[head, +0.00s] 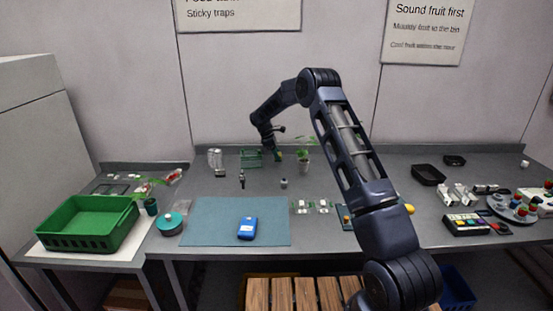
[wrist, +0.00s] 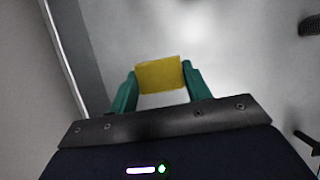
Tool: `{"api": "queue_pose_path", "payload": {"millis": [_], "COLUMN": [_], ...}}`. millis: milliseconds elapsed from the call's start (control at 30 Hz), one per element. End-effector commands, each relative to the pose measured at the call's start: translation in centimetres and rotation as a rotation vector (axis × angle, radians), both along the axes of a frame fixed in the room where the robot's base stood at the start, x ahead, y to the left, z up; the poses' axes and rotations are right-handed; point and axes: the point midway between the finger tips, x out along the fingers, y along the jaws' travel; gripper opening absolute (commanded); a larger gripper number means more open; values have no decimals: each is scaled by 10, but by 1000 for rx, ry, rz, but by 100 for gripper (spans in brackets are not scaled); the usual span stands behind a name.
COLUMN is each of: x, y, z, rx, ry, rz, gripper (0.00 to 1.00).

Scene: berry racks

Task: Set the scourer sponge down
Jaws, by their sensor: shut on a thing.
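The scourer sponge (wrist: 160,75) shows in the wrist view as a yellow block between the two teal fingers. My gripper (wrist: 159,84) is shut on it, one finger at each side. In the head view my gripper (head: 277,152) is small and far off at the back of the grey table (head: 350,178), between a green basket and a potted plant. The sponge is too small there to make out clearly. I cannot tell from these views whether it touches the table.
The green wire basket (head: 251,158) is left of my gripper and the plant (head: 304,155) right of it. A wire cylinder (head: 215,158) stands farther left. Bare tabletop lies around the small jar (head: 284,183).

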Motion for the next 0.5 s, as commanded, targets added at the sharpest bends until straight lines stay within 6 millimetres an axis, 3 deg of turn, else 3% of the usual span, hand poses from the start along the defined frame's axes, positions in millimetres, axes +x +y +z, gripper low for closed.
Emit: {"api": "queue_pose_path", "payload": {"millis": [133,500], "x": [0,0], "y": [0,0], "z": [-20,-25], "rx": [0,0], "ry": [2,0], "rz": [1,1], "gripper": [27,27]}}
